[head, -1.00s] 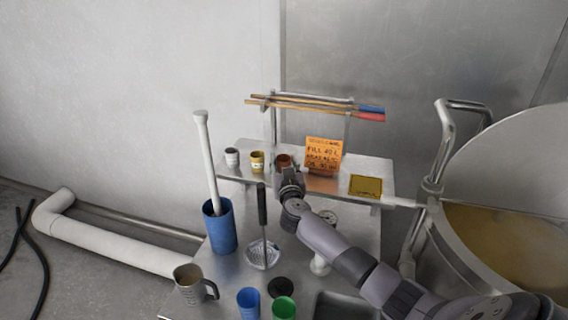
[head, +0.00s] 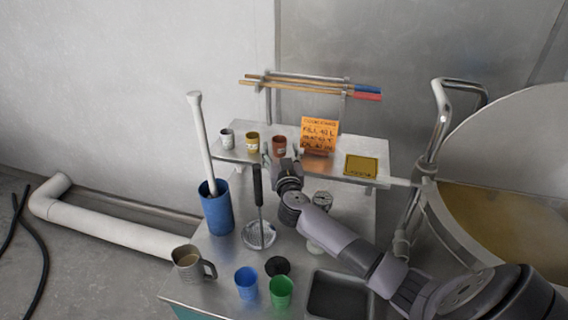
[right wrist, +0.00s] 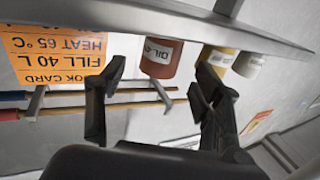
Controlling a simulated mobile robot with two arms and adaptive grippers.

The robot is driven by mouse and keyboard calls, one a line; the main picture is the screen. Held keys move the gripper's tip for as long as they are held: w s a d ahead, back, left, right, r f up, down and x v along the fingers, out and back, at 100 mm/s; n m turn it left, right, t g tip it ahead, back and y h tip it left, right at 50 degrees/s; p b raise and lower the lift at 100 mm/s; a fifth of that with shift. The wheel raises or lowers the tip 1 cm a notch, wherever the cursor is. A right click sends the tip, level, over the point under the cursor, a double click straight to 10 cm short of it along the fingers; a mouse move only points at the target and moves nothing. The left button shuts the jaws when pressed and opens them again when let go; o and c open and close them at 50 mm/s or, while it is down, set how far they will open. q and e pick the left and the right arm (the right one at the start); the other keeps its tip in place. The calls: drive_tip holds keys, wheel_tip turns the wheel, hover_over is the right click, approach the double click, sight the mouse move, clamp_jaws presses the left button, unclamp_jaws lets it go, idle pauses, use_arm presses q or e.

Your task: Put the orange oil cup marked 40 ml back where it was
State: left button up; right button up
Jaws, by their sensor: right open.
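The orange-brown oil cup (head: 279,146) stands upright on the raised metal shelf, at the right end of a row of three cups. In the right wrist view, which is upside down, the cup (right wrist: 160,56) shows a white label reading "OIL 40". My right gripper (head: 282,164) is just in front of the cup. In the wrist view my right gripper (right wrist: 160,84) has its two fingers wide apart, with the cup beyond the gap and nothing held. My left gripper is not in view.
A yellow cup (head: 252,142) and a grey cup (head: 227,138) stand left of it; an orange card (head: 319,134) stands right. Below are a skimmer (head: 259,235), a blue container (head: 217,220), a mug (head: 190,264), and blue and green cups (head: 280,291).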

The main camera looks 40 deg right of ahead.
drive_tip(key=v, duration=0.8)
